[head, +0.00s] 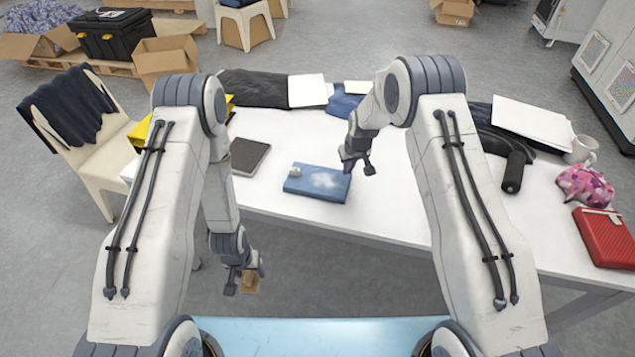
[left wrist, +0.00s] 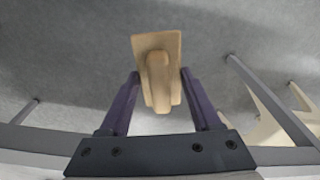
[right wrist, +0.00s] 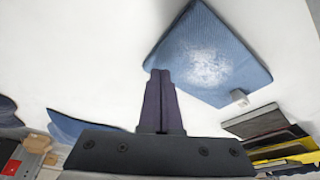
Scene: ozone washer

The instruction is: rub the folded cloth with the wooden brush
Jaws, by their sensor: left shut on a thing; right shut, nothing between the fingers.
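The folded blue cloth (head: 322,190) lies flat near the table's front edge. A whitish patch marks its top; it also shows in the right wrist view (right wrist: 185,38). The wooden brush (left wrist: 148,43) is pale wood with a raised grip. My left gripper (head: 244,281) is shut on the brush, low in front of the table and apart from the cloth. My right gripper (head: 358,168) is shut and empty, over the table just beside the cloth's right end. In the right wrist view its closed fingers (right wrist: 160,78) overlap the cloth's edge; I cannot tell whether they touch.
A small white block (head: 295,171) sits at the cloth's left corner. A dark flat item (head: 248,157) lies left of it. The white table (head: 420,215) is clear in front. A dark cylinder (head: 514,172), white mug (head: 581,150), pink cloth (head: 584,187) and red case (head: 605,238) stand right.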

